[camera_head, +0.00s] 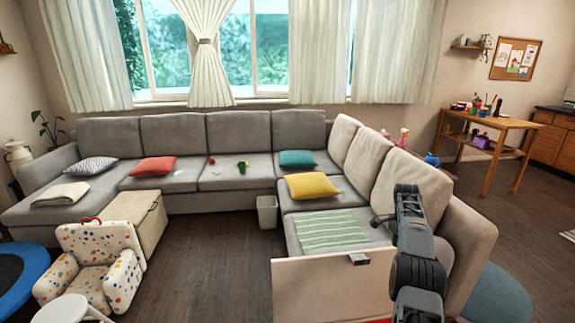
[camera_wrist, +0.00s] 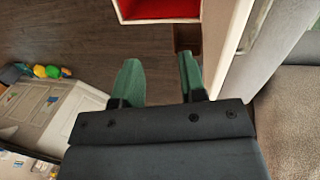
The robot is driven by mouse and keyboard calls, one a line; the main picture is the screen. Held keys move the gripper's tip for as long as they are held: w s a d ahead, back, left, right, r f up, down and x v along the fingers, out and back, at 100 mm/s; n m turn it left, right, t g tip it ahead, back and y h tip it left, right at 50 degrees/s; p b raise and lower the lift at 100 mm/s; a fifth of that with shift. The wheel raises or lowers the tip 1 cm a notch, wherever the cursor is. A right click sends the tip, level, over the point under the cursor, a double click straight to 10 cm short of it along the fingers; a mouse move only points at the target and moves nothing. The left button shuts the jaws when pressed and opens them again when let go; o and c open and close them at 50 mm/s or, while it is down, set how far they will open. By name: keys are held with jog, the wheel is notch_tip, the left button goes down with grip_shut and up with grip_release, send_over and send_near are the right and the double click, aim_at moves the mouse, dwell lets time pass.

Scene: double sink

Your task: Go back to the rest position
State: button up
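My gripper (camera_wrist: 160,75) shows in the wrist view with two green fingers apart and nothing between them. Dark wood floor lies beyond the fingertips. In the head view my dark arm rises at the right, in front of the chaise part of the grey sofa (camera_head: 465,228). No held object shows in either view.
A beige panel with a dark handle (camera_head: 330,290) stands close in front. A white-edged box with a red inside (camera_wrist: 160,8) shows in the wrist view. Open floor (camera_head: 215,270) lies between.

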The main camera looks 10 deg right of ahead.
notch_tip(320, 180, down, 4)
jog(key=s+a+f+n, duration=0.1)
jog(key=a+n, duration=0.1)
jog(key=n, duration=0.3)
jog(key=s+a+r+n+t+p, duration=0.3)
jog(key=s+a+r+n, duration=0.3)
jog(key=s+a+r, duration=0.5)
jog(key=s+a+r+n+t+p, duration=0.3)
jog(key=s+a+r+n+p, duration=0.3)
jog(key=s+a+r, duration=0.6)
jog(key=s+a, duration=0.4)
jog(key=shift+s+a+r, duration=0.15)
jog(key=shift+s+a, duration=0.1)
jog(key=shift+s, duration=0.15)
